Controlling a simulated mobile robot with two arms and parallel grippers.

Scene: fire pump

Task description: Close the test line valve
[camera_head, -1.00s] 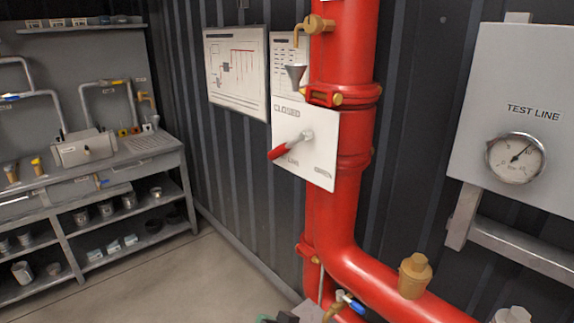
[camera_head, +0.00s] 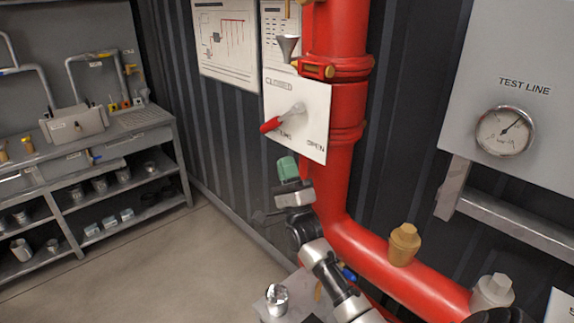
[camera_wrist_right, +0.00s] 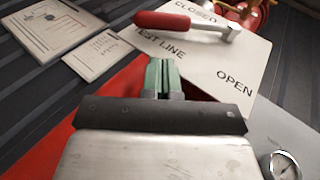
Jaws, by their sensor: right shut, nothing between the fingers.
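The test line valve lever has a red grip (camera_head: 271,125) and a grey hub, and sits on a white plate (camera_head: 310,103) marked CLOSED at upper left and OPEN at lower right. The grip points left and slightly down. In the right wrist view the red grip (camera_wrist_right: 162,20) lies ahead, with the plate (camera_wrist_right: 205,65) behind it. My right gripper (camera_head: 286,166) has green fingers and is just below the plate, apart from the lever. Its fingers (camera_wrist_right: 162,72) are together and empty in the wrist view. My left gripper is not in view.
A thick red pipe (camera_head: 350,170) runs down behind the plate and bends right, with a brass fitting (camera_head: 404,244). A gauge (camera_head: 505,131) under a TEST LINE label is at right. A grey workbench (camera_head: 110,133) stands at left, with open floor before it.

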